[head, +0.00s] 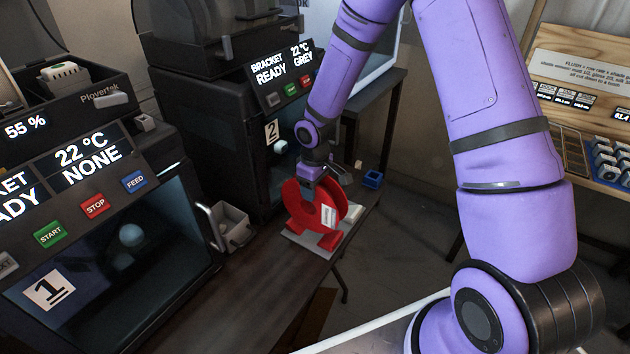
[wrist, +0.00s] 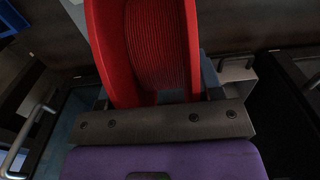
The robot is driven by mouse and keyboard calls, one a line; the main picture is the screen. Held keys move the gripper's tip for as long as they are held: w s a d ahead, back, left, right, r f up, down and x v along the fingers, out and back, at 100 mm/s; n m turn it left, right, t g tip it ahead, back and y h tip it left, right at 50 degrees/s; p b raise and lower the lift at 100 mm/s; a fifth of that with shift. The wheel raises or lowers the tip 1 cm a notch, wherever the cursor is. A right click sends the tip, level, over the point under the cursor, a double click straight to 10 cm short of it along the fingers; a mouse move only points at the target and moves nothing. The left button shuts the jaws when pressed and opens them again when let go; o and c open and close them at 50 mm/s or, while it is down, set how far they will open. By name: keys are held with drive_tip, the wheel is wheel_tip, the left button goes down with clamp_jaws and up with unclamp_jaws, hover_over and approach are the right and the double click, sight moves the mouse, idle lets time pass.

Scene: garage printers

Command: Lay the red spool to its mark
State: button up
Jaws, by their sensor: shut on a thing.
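The red spool (head: 299,207) stands upright on its rim at the far part of the dark bench, with a white label on its side. Red foot-like parts show beneath it, over a light grey plate (head: 306,252). I cannot tell whether the spool touches them. My gripper (head: 313,180) comes down from above and is shut on the spool's upper part. In the wrist view the spool (wrist: 155,45) fills the top middle, with its ribbed winding between two red flanges. The fingertips are hidden there. I cannot make out a mark for the spool.
Printer 1 (head: 95,250) stands at the left and printer 2 (head: 235,125) behind it. A grey bin (head: 233,226) sits between them, left of the spool. A small blue box (head: 372,179) lies to the right. The near bench top (head: 245,300) is bare.

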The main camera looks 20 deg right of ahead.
drive_tip(key=shift+f, duration=2.25)
idle(0.8)
drive_tip(key=o, duration=1.4)
drive_tip(key=shift+o, duration=0.2)
